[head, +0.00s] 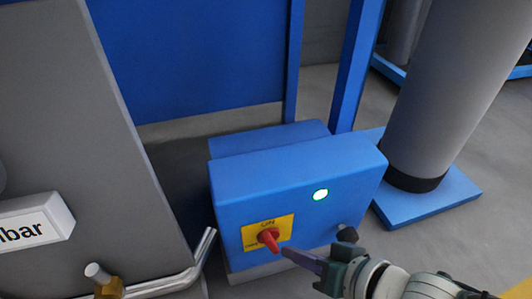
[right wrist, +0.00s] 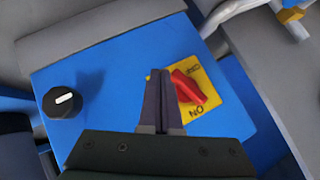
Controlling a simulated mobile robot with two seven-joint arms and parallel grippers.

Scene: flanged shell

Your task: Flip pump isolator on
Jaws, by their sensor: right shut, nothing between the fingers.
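The pump isolator is a red rotary handle (head: 268,238) on a yellow plate (head: 248,241) on the front of a blue box (head: 235,195). The plate's top marking appears to read ON. The handle's free end slants down and slightly right in the head view. My right gripper (head: 288,253) comes from the lower right, its fingertips close to the handle's right side. In the right wrist view its two dark fingers (right wrist: 159,78) are together and empty, just left of the red handle (right wrist: 188,88). I cannot tell whether they touch it. My left gripper is not in view.
A lit whitish-green lamp (head: 321,194) is above right of the handle. A black knob (right wrist: 63,100) with a white mark protrudes from the box. A bent metal pipe (head: 180,280) is to the left, and a grey column (head: 450,85) stands behind right.

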